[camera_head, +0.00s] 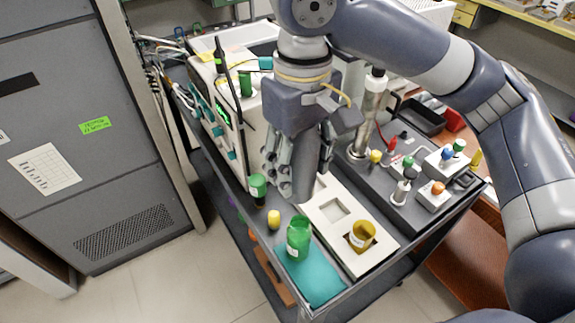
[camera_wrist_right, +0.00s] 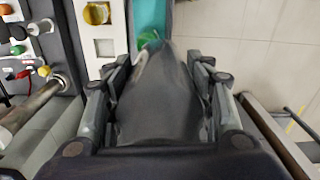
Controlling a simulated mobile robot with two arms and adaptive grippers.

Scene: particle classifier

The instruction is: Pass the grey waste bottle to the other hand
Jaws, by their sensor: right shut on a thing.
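My right gripper (camera_head: 298,178) comes down from above over the cart in the head view. It is shut on the grey waste bottle (camera_head: 306,165), which it holds above the cart top. In the right wrist view the dark grey bottle (camera_wrist_right: 160,95) fills the space between the two fingers, its narrower end towards the top of the picture. In the head view the gripper hides part of the bottle. My left gripper is in neither view.
A green bottle (camera_head: 299,238) stands on a teal mat (camera_head: 318,283) at the cart's near corner. A white tray (camera_head: 377,262) holds an amber jar (camera_head: 362,236). A green-capped bottle (camera_head: 258,188) stands left. Instruments with coloured knobs (camera_head: 437,190) are right. The floor at left is clear.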

